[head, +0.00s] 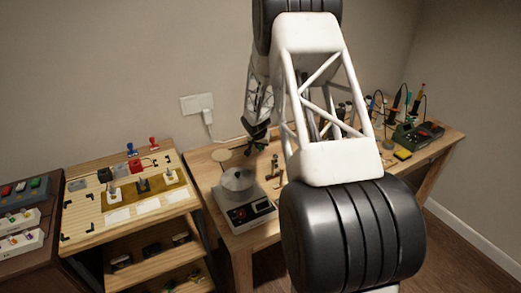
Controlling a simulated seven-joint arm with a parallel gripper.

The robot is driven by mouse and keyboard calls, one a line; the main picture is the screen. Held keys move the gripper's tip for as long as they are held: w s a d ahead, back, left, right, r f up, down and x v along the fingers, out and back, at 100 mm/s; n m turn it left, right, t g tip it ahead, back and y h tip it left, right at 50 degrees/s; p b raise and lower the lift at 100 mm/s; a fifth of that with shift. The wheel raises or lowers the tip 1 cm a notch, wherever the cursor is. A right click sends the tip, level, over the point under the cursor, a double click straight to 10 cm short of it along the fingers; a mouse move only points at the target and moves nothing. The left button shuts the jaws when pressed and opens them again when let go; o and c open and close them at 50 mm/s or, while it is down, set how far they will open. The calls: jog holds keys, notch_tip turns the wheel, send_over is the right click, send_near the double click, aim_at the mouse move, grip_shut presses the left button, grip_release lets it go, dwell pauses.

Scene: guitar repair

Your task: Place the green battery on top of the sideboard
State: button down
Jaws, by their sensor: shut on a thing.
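My gripper (256,147) hangs over the workbench, pointing down, above and a little right of a grey round pot. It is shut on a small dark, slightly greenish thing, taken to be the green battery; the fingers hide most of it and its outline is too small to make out. A dark brown cabinet, seemingly the sideboard (52,262), stands at the far left, away from my gripper. Its top carries a grey case with coloured parts and white boxes; only part of it is in view.
A light wooden shelf unit (80,212) with tools and white cards stands between the cabinet and the workbench (210,172). The grey pot (238,183) sits on a device on the bench. My arm hides the bench's middle; soldering tools (400,105) stand at right.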

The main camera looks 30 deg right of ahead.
notch_tip(320, 180, up, 8)
jog(key=shift+f, duration=0.25)
jog(key=shift+a, duration=0.1)
dwell(0.6)
jog(key=w+a+f+n, duration=0.1)
jog(key=w+a+n, duration=0.1)
jog(key=a, duration=0.6)
jog(key=w+a+f+n+y, duration=0.1)
jog(key=w+a+f, duration=0.1)
jog(key=a, duration=0.6)
jog(key=w+a+f+n+t, duration=0.1)
jog(key=w+a+f+n, duration=0.1)
jog(key=a, duration=0.6)
jog(key=shift+a+f+n+y, duration=0.1)
jog(key=shift+a+n+y, duration=0.05)
jog(key=shift+n+y, duration=0.2)
